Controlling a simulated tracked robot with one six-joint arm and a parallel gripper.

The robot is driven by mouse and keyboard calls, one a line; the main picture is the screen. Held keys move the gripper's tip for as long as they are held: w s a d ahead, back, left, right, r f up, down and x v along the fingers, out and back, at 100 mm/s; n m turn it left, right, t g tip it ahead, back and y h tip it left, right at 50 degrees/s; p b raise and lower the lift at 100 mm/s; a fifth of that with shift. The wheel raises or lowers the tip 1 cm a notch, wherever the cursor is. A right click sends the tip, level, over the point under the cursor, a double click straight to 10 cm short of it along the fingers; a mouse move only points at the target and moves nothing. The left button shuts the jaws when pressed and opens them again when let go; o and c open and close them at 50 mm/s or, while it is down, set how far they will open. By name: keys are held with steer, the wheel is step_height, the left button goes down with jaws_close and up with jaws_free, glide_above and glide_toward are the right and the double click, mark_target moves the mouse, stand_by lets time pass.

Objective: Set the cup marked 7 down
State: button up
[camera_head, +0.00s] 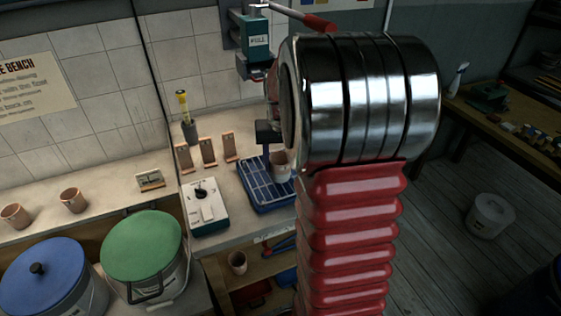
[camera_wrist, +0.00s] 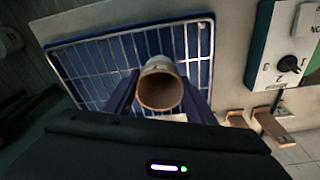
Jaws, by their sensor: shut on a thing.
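A terracotta cup with a paler outside (camera_wrist: 160,70) is between the two blue fingers of my gripper (camera_wrist: 161,98) in the wrist view, its open mouth facing the camera. The fingers press on its two sides. In the head view the cup (camera_head: 280,164) shows beside my gripper (camera_head: 268,140), at the far part of the blue tray with a wire rack (camera_head: 258,190). The rack also shows behind the cup in the wrist view (camera_wrist: 90,62). I cannot read a 7 on the cup, nor tell whether its base touches the rack.
A white and green device with a dial (camera_head: 205,208) stands left of the tray. Several small wooden stands (camera_head: 208,152) are behind it. Two other cups (camera_head: 73,200) (camera_head: 15,215) are on the left bench. A green press (camera_head: 254,45) is mounted above. Most of the rack looks bare.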

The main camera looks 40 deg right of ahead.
mark_target(281, 181)
steer(key=o, duration=1.1)
steer(key=r, duration=0.8)
steer(key=s+r, duration=0.1)
steer(key=r, duration=0.3)
steer(key=shift+a, duration=0.4)
steer(key=shift+s+a, duration=0.1)
steer(key=s+a+r+n+t, duration=0.1)
steer(key=s+a+n, duration=0.15)
steer(key=a, duration=0.45)
steer(key=s+a+r+n+t, duration=0.1)
steer(key=s+a, duration=0.2)
steer(key=a, duration=0.5)
steer(key=s+a+f+n, duration=0.1)
steer(key=s+a, duration=0.2)
steer(key=s+a+f+n+t, duration=0.1)
steer(key=s+a, duration=0.2)
steer(key=a, duration=0.1)
steer(key=s+a+f+n+t, duration=0.1)
steer(key=s+a+f, duration=0.1)
steer(key=s+a, duration=0.1)
steer(key=shift+a+y, duration=0.4)
steer(key=shift+a, duration=0.1)
